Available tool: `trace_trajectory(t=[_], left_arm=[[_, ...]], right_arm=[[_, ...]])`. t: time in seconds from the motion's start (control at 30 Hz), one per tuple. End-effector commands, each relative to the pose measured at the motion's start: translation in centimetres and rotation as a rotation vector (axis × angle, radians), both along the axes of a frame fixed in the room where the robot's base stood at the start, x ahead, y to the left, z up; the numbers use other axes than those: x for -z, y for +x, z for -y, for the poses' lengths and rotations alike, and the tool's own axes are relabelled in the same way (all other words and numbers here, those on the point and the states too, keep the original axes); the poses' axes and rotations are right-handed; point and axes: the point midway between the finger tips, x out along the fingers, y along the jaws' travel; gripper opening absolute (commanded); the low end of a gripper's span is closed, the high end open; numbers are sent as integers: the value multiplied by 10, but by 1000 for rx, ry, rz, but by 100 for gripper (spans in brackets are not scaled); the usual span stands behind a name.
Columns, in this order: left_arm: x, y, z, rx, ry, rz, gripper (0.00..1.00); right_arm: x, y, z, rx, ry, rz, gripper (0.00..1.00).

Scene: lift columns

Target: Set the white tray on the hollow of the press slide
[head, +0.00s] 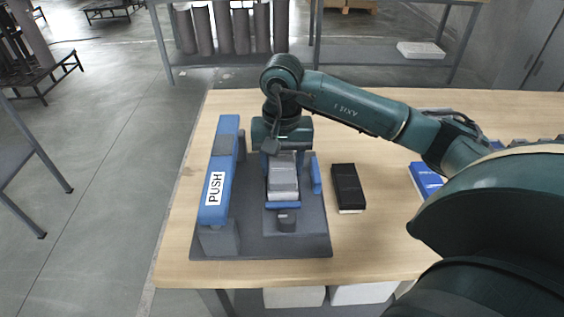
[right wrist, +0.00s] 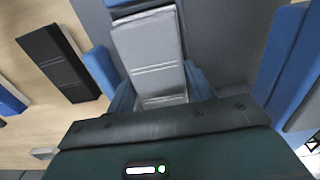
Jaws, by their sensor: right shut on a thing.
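The white tray (head: 283,180), a light grey slab with ridges, is in my right gripper (head: 283,152). In the right wrist view the tray (right wrist: 150,48) lies between the two blue fingers (right wrist: 161,92), which are shut on its near end. The tray is over the press slide (head: 283,207), between its blue guides, lined up lengthwise with it. The hollow is hidden under the tray, and I cannot tell whether the tray touches its floor. My left gripper is not in view.
A blue tray (head: 426,180) lies farther right, near my arm.

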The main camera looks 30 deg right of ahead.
Motion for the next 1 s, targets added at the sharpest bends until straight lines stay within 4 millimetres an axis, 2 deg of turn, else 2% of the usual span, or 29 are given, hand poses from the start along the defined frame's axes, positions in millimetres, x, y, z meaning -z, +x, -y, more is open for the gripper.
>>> trace_trajectory(t=[0.87,0.9,1.0], left_arm=[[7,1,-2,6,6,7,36],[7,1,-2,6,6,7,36],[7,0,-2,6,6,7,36]], right_arm=[[5,0,0,0,0,0,29],[5,0,0,0,0,0,53],[6,0,0,0,0,0,61]])
